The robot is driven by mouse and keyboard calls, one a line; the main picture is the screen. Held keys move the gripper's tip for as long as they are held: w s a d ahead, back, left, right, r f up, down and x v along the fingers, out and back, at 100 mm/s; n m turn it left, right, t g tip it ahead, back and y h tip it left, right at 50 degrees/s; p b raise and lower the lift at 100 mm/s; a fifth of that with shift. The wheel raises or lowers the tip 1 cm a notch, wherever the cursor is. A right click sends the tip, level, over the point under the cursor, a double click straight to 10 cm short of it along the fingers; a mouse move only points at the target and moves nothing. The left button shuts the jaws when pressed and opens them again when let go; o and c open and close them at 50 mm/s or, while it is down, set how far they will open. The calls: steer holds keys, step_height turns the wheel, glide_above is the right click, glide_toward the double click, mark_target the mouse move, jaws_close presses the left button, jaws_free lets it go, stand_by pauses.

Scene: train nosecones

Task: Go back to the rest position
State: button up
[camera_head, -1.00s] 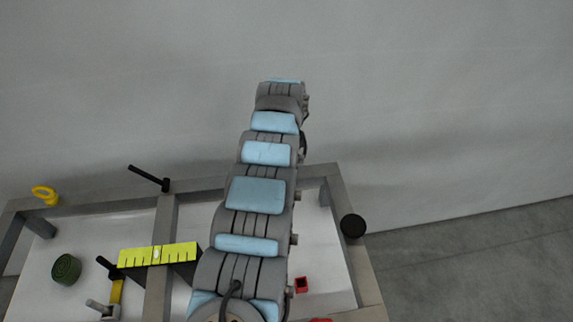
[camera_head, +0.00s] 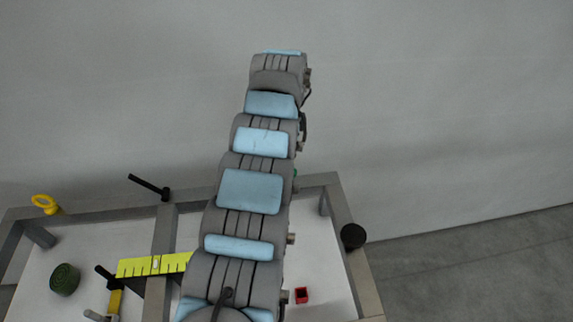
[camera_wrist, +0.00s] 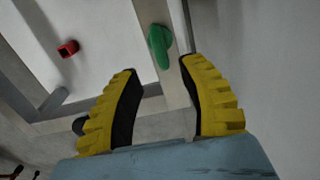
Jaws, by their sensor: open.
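My gripper (camera_wrist: 163,108) shows in the wrist view as two yellow ribbed fingers with black inner pads. The fingers are spread apart with nothing between them. A green object (camera_wrist: 160,45) lies on the grey frame beyond the fingertips, apart from them. In the head view my arm rises over the table frame and hides my gripper.
The grey metal frame (camera_head: 345,235) has pale panels. On it are a yellow ruler-like piece (camera_head: 152,265), a green roll (camera_head: 65,280), a yellow ring (camera_head: 45,204), a black handle (camera_head: 149,187), a black knob (camera_head: 353,236) and a red box (camera_head: 302,295). A wall stands behind.

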steer(key=shift+r, duration=1.4)
steer(key=shift+w+a, duration=0.1)
